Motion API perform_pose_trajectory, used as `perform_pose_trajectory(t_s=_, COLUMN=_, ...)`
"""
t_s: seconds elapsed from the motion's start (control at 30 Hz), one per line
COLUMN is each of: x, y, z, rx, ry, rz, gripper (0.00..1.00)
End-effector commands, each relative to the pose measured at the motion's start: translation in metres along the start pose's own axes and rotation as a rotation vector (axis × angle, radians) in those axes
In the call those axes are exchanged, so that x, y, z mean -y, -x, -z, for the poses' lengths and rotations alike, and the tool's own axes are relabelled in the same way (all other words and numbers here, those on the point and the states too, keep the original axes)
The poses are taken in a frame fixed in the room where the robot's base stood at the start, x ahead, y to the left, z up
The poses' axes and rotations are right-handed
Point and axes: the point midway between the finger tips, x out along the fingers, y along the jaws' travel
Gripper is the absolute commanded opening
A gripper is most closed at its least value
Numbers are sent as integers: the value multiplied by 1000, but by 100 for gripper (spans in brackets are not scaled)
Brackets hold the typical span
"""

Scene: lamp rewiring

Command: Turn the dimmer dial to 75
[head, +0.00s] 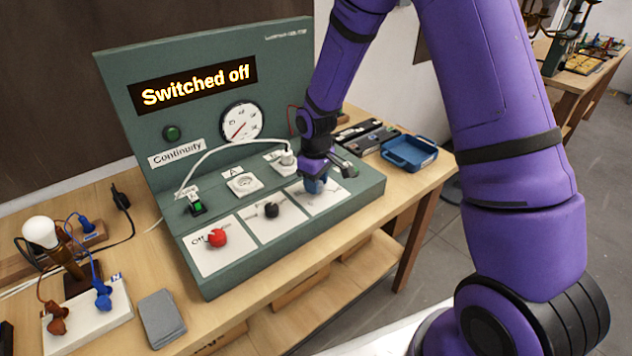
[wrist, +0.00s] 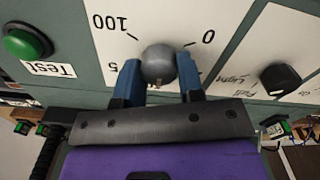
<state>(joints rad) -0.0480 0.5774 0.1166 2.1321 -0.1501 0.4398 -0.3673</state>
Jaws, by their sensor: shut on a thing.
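The dimmer dial is a round grey knob (wrist: 159,64) on a white plate at the right end of the green panel. In the wrist view the scale appears upside down, with "100" at upper left, "0" at upper right and a partly covered label ending in "5" near the left finger. My gripper (wrist: 158,72) is shut on the knob, one blue finger on each side. A small pale mark shows on the knob's lower edge; I cannot tell the exact setting. In the head view my gripper (head: 315,184) covers the dial.
The panel display (head: 193,83) reads "Switched off". A black knob (head: 271,210) and a red knob (head: 217,237) sit left of the dial. A green Test button (wrist: 27,43) is close by. A white cable (head: 222,146) arches over the sockets. A blue tray (head: 409,153) lies right of the panel.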

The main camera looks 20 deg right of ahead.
Motion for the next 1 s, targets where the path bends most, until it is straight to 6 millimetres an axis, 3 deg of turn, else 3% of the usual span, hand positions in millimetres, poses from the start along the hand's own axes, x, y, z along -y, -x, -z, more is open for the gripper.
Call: perform_pose_trajectory(t_s=1.0, x=-3, y=0, z=0, rx=-3, ry=-932, rz=0, gripper=12)
